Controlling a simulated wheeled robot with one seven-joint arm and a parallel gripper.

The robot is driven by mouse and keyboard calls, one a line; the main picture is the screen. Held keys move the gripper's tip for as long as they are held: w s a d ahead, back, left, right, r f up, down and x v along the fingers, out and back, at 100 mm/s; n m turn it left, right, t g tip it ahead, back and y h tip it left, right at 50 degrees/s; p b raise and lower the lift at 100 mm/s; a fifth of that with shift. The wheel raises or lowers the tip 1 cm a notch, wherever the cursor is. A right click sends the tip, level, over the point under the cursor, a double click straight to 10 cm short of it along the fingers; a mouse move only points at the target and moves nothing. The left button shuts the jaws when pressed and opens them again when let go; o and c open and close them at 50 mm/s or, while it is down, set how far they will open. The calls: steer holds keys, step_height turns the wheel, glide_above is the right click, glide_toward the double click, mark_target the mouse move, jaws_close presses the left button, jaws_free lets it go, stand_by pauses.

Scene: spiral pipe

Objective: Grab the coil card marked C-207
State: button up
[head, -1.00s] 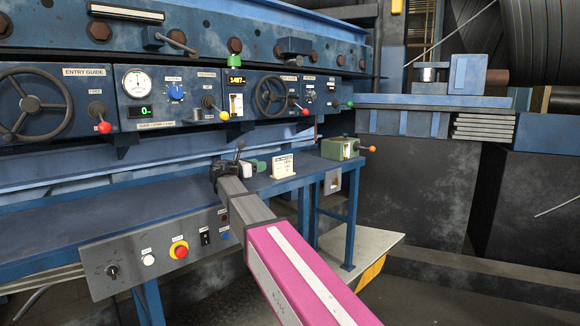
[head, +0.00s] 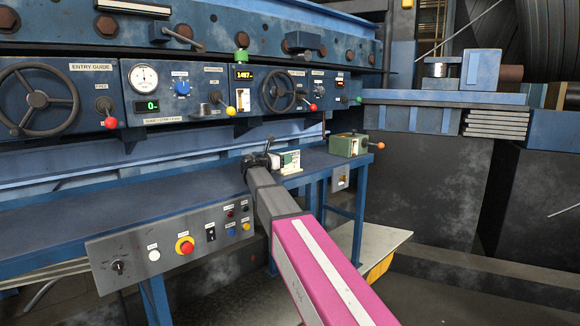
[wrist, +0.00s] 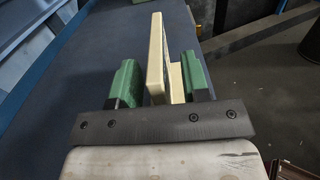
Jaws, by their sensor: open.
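A cream card (head: 295,159) with dark print stands upright on the blue bench (head: 130,212); its lettering is too small to read. In the wrist view, the card (wrist: 156,55) is edge-on between the two green fingers of my gripper (wrist: 160,80). The fingers are open, with a visible gap on each side. A lower cream piece (wrist: 176,82) shows beside the card near the right finger; I cannot tell whether it is part of a stand. In the head view, my gripper (head: 278,161) is at the card, and a green finger covers part of it.
A green box with an orange-knobbed lever (head: 348,145) stands to the right on the bench. A control panel with levers and handwheels (head: 215,90) runs behind. A button box with a red stop button (head: 185,246) hangs at the bench front.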

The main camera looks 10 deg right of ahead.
steer(key=shift+x, duration=0.8)
jaws_close()
steer(key=shift+r, duration=0.15)
